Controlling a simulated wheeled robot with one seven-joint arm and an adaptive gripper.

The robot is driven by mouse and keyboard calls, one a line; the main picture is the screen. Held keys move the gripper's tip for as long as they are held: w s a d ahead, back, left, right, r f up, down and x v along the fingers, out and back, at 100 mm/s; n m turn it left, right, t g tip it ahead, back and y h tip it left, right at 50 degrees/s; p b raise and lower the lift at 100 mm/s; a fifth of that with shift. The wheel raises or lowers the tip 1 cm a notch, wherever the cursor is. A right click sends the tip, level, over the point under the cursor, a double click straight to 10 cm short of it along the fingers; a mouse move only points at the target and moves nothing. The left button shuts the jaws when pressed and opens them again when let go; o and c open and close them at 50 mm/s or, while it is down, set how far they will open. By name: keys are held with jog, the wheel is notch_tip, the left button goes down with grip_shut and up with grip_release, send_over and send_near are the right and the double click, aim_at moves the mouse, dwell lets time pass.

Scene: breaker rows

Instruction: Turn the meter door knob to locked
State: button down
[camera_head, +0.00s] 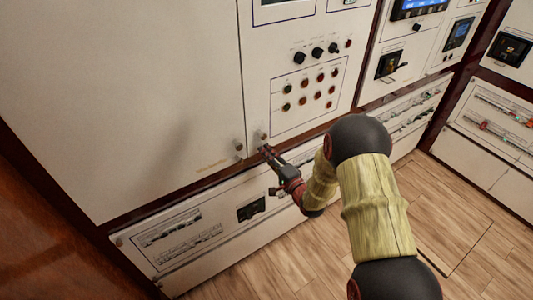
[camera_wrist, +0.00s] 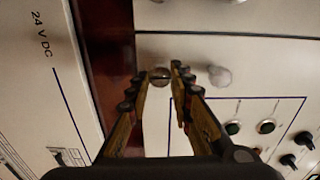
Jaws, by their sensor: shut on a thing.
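My gripper (camera_head: 267,150) reaches the lower left corner of the white panel with the buttons, just above the dark red strip. In the wrist view its two fingertips (camera_wrist: 160,72) are closed around a small round metallic knob (camera_wrist: 160,78) with a dark line across its face. I take this as the meter door knob; no label for it is readable. In the head view the held knob is hidden behind the fingers. A second pale knob (camera_wrist: 219,76) is free beside it, and shows just above my gripper in the head view (camera_head: 262,135).
Another knob (camera_head: 239,146) is on the large blank door (camera_head: 130,90) to the left, across a narrow seam. Several coloured buttons (camera_head: 310,88) and black rotary knobs (camera_head: 317,53) are above my gripper. Lower panels carry breaker rows (camera_head: 180,235). Wooden floor (camera_head: 300,260) is open in front.

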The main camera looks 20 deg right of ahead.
jog(key=shift+m, duration=0.3)
dwell(0.4)
jog(key=c, duration=1.7)
grip_release()
jog(key=shift+o, duration=0.6)
jog(key=shift+s+d, duration=0.1)
jog(key=v, duration=1.1)
jog(key=shift+s, duration=0.35)
jog(key=shift+d, duration=0.1)
